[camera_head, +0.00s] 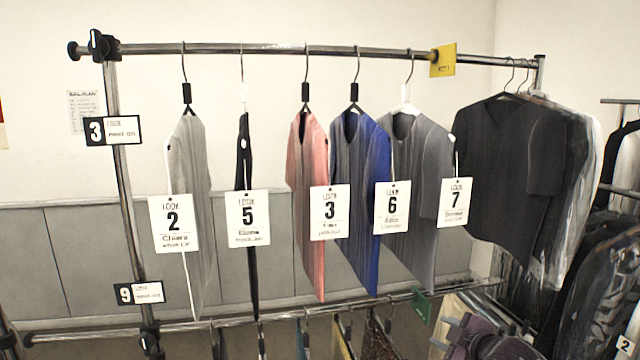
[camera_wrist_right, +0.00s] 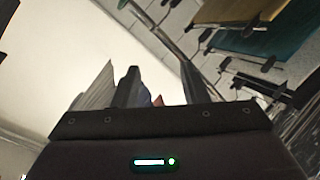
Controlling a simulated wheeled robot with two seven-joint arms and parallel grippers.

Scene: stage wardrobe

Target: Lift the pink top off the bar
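The pink top (camera_head: 307,155) hangs from a black-necked hanger on the upper bar (camera_head: 270,48), in the middle of the row. The blue top (camera_head: 372,150) hangs close on its right, with a "LOOK 3" tag (camera_head: 330,213) in front of both. My left gripper is not in view.
A grey top (camera_head: 200,160) and a narrow dark garment (camera_head: 244,160) hang to the left, with free room around the dark one. Grey and black tops hang to the right. A lower rail (camera_head: 250,321) holds more clothes. A crowded rack (camera_head: 610,250) stands at right.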

